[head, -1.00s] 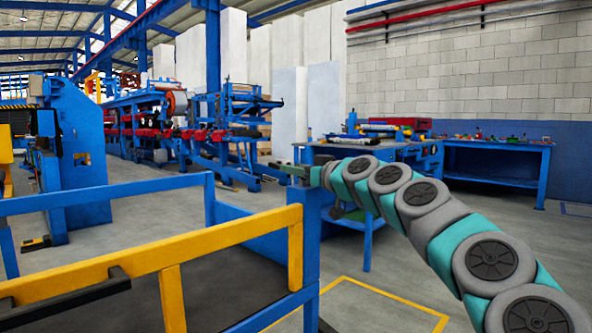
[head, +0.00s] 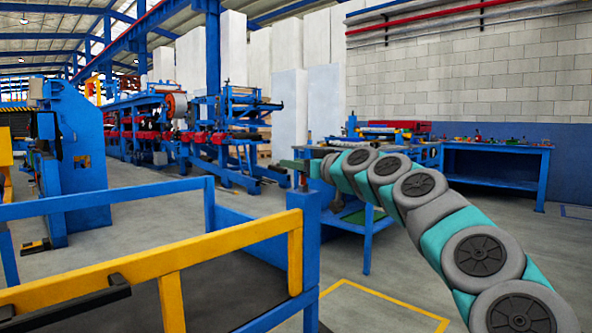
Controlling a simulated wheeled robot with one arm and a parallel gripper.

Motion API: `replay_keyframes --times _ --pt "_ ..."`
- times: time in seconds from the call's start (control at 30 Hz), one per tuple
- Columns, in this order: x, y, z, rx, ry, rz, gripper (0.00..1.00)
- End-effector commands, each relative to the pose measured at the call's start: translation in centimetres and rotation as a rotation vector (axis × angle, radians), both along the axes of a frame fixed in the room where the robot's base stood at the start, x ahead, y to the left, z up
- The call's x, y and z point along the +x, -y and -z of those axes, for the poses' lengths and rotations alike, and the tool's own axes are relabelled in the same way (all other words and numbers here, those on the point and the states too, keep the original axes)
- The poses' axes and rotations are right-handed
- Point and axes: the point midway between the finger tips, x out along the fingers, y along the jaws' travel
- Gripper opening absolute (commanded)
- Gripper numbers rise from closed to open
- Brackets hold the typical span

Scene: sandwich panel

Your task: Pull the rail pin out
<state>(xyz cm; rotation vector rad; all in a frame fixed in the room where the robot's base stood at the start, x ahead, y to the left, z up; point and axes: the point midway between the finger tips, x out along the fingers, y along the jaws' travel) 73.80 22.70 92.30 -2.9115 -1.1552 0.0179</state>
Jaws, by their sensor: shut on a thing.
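My gripper (head: 293,165) is above the top of the blue corner post (head: 304,240), where the yellow rail (head: 190,252) meets it. It is shut on the rail pin (head: 303,182), a small dark piece that shows just under the jaws, above the post top. The pin is very small here. I cannot tell whether its lower end is still inside the post.
Blue rails (head: 110,202) enclose a dark platform (head: 235,288) at the lower left. A blue workbench (head: 370,200) stands behind my gripper, with another bench (head: 500,165) by the wall. Open grey floor lies to the left and beyond.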

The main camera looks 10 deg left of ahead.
Motion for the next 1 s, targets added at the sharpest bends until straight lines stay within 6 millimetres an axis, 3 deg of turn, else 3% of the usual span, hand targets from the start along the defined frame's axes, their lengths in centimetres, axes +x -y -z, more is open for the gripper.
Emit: replay_keyframes --times 0.17,0.2,0.47,0.8,1.0 --pt "-0.1 0.1 -0.6 0.007 0.008 0.004 0.0" --pt "-0.1 0.1 -0.7 0.008 0.009 0.005 0.4" --pt "0.0 0.1 -0.5 0.006 0.007 0.004 0.69" --pt "-0.2 0.3 -0.4 0.005 0.005 0.004 0.69" --pt "-1.4 1.6 -0.5 0.007 0.008 0.006 0.69"
